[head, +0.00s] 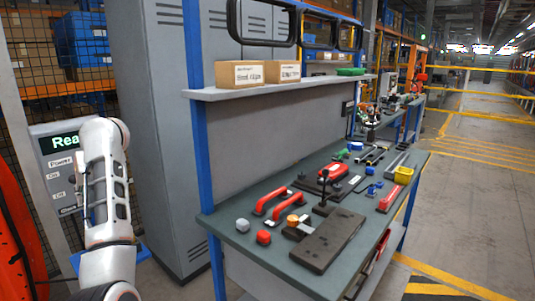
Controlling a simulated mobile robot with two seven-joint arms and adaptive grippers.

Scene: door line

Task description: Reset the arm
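My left arm (106,190), white with dark panels, rises from the bottom left in front of a grey control panel (50,142). The panel has a lit display reading "Rea…", cut off by my arm, and labels for Power, On and Off. My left gripper is mostly hidden behind the arm; only a dark sliver (86,205) shows beside the panel's lower right. I cannot tell whether it touches the panel or how its fingers stand. My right gripper is out of view.
A tall grey cabinet (160,130) stands right of my arm. A workbench (225,222) holds red handles (284,207), a dark plate (328,240) and several tools. Cardboard boxes (240,73) sit on its shelf. Open floor (475,190) with yellow lines lies at right.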

